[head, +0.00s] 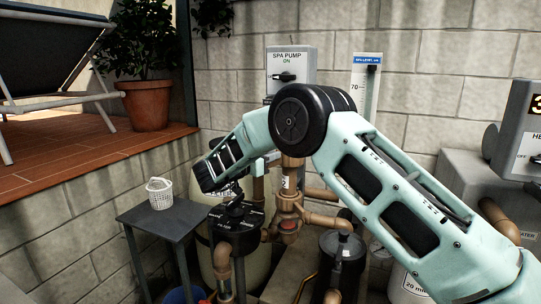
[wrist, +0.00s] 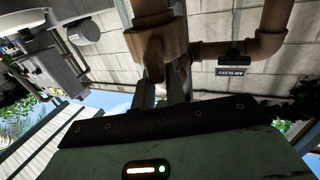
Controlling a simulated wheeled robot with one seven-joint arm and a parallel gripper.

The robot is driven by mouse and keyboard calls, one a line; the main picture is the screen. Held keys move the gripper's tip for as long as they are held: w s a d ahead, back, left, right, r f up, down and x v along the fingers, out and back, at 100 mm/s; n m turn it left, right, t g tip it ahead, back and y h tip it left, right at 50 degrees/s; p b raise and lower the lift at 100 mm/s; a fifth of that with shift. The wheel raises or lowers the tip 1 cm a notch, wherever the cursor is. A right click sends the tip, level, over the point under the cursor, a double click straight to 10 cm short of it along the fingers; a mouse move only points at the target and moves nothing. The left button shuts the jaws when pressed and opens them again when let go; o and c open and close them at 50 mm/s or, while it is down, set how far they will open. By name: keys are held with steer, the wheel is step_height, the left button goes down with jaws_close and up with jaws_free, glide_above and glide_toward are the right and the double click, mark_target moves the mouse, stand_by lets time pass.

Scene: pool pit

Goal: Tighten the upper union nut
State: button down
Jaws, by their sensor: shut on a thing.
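The upper union nut (wrist: 158,40) is a brown collar on a brown pipe in the wrist view. My gripper (wrist: 164,90) is shut on it, with its two dark fingers on a brown part at the collar's near side. The exact contact is in shadow. In the head view the brown pipe stack stands behind my arm, and the upper nut (head: 292,162) shows just under the black elbow.
A black valve (head: 236,222) with white labels stands left of the pipe stack. A grey side table (head: 165,222) holds a white basket (head: 159,193). A spa pump switch box (head: 290,68) hangs on the wall. An air bleed tag (wrist: 233,71) is close by in the wrist view.

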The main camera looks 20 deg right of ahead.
steer(key=shift+w+r+m, duration=0.3)
steer(key=shift+r+m, duration=0.1)
steer(key=shift+r, duration=0.35)
steer(key=c, duration=1.5)
jaws_free()
steer(key=shift+s+g, duration=0.1)
steer(key=shift+g, duration=0.3)
steer(key=shift+o, duration=0.3)
steer(key=shift+f, duration=0.3)
steer(key=shift+a, duration=0.1)
steer(key=b+v, duration=0.4)
steer(key=v, duration=1.3)
steer(key=shift+f, duration=0.2)
steer(key=shift+a, duration=0.15)
